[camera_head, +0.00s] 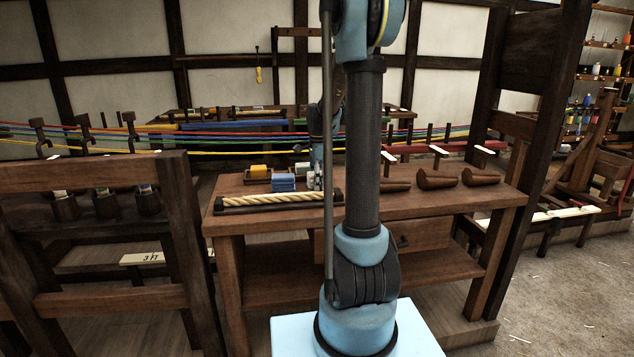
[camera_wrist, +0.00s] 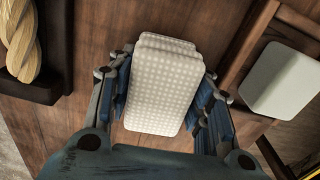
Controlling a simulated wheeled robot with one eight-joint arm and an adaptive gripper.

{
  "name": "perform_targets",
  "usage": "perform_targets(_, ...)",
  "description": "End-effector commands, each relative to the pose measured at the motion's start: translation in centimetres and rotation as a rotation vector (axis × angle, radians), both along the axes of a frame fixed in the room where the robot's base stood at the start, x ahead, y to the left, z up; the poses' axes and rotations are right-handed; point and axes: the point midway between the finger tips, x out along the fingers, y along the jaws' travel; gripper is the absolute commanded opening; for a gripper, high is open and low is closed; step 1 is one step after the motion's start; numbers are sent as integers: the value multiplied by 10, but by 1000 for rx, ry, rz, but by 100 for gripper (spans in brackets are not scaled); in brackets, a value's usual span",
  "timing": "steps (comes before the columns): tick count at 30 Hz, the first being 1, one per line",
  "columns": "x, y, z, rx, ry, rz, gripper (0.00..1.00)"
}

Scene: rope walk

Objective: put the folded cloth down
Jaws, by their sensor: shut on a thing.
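The folded cloth (camera_wrist: 165,85) is a pale, dotted, layered pad in the middle of the wrist view. My gripper (camera_wrist: 162,88) is shut on it, with a blue-padded finger against each long side. The cloth is over the brown workbench (camera_wrist: 85,115); I cannot tell whether its underside touches the wood. In the head view my gripper (camera_head: 312,180) is low over the left part of the bench, partly hidden by my arm. A small blue-and-white stack (camera_head: 284,182) shows beside it there, too small to tell cloth from finger pads.
A thick rope piece (camera_head: 280,199) lies in a dark holder along the bench's front edge. A wooden tray (camera_wrist: 283,14) with a pale block (camera_wrist: 282,80) is close on the other side. Wooden mallets (camera_head: 437,179) lie to the right. Coloured strands (camera_head: 230,140) stretch behind the bench.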

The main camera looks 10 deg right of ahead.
Motion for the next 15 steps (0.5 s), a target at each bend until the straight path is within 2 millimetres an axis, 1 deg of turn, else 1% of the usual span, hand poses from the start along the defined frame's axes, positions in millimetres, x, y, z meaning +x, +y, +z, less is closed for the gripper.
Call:
perform_targets(1,-1,0,-3,1,0,0,24)
perform_targets(5,-2,0,-5,1,1,0,24)
perform_targets(6,-2,-1,-5,1,2,-1,54)
perform_targets(8,-2,-1,-6,2,2,-1,66)
perform_targets(15,-2,-1,-4,1,1,-2,66)
